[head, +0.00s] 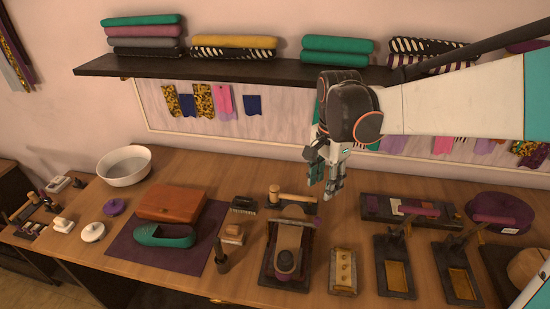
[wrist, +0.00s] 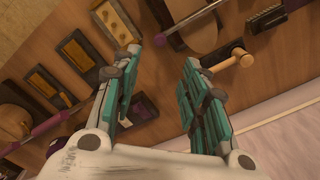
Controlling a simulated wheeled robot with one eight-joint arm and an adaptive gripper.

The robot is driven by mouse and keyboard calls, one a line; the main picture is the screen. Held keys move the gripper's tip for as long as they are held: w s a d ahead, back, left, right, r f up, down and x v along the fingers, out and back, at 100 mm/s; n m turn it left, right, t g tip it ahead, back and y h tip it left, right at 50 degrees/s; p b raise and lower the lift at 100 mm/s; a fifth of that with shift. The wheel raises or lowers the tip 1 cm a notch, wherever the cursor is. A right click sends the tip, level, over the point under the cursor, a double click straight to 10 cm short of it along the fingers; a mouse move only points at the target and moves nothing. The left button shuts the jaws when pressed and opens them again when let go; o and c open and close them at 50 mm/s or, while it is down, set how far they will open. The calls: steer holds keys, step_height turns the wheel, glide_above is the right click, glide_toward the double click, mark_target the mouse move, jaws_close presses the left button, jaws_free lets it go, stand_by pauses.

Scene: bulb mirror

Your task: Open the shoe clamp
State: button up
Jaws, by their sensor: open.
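What looks like the shoe clamp (head: 287,262) stands on the table below and left of my gripper in the head view.
A wooden mallet (head: 290,199) lies behind the clamp. A brass-topped block (head: 343,270) and dark presses with brass plates (head: 395,274) stand to its right. A shelf (head: 220,69) runs above.

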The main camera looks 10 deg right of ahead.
mark_target(318, 219)
step_height(318, 219, down, 14)
steer(key=b, duration=0.3)
steer(key=shift+r+b, duration=0.1)
steer(key=shift+b, duration=0.25)
jaws_close()
